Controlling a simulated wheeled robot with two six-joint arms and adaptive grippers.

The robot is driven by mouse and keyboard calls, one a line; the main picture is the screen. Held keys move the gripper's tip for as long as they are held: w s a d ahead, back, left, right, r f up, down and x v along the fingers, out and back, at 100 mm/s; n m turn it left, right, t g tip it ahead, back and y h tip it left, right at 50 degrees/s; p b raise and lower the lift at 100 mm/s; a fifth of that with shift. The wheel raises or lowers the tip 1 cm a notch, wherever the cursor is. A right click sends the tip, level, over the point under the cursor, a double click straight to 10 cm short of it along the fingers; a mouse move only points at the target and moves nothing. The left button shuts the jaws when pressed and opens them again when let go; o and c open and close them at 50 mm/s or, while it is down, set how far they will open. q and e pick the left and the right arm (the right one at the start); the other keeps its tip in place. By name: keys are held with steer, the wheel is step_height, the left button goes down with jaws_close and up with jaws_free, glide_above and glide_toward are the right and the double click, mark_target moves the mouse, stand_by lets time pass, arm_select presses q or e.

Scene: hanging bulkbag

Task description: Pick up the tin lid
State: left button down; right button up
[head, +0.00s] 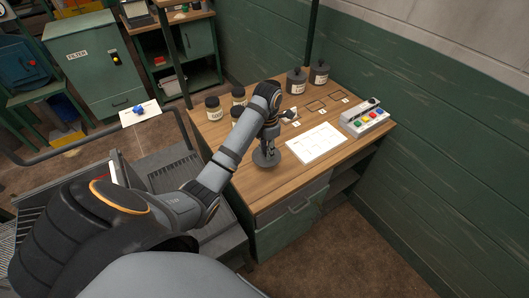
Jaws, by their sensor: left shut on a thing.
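The tin lid (262,160) is a round dark grey disc at the near part of the wooden bench top. My left gripper (268,149) points down at the middle of the lid and is shut on it. The lid looks level; I cannot tell whether it touches the wood or is just above it. The gripper hides part of the lid's top. My right gripper is not in view.
Several labelled jars, one a cream-labelled jar (213,109), stand behind my arm. Two dark tins, including a knobbed one (296,84), stand at the back. A white sheet (316,145) and a button box (366,118) lie to the right. The bench's front edge is close.

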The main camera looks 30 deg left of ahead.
mark_target(275, 160)
arm_select(q)
steer(key=d+r+p, duration=0.1)
steer(key=r, duration=0.1)
steer(key=d+r+p, duration=0.1)
steer(key=r+p, duration=0.1)
steer(key=d+r+p, duration=0.1)
steer(key=r+p, duration=0.1)
steer(key=shift+s+d, duration=0.25)
steer(key=shift+d, duration=0.05)
steer(key=s+d+r+p, duration=0.1)
steer(key=d+r+p, duration=0.2)
steer(key=d, duration=0.6)
steer(key=shift+s+d+p, duration=0.15)
steer(key=shift+s+p, duration=0.05)
steer(key=shift+p, duration=0.25)
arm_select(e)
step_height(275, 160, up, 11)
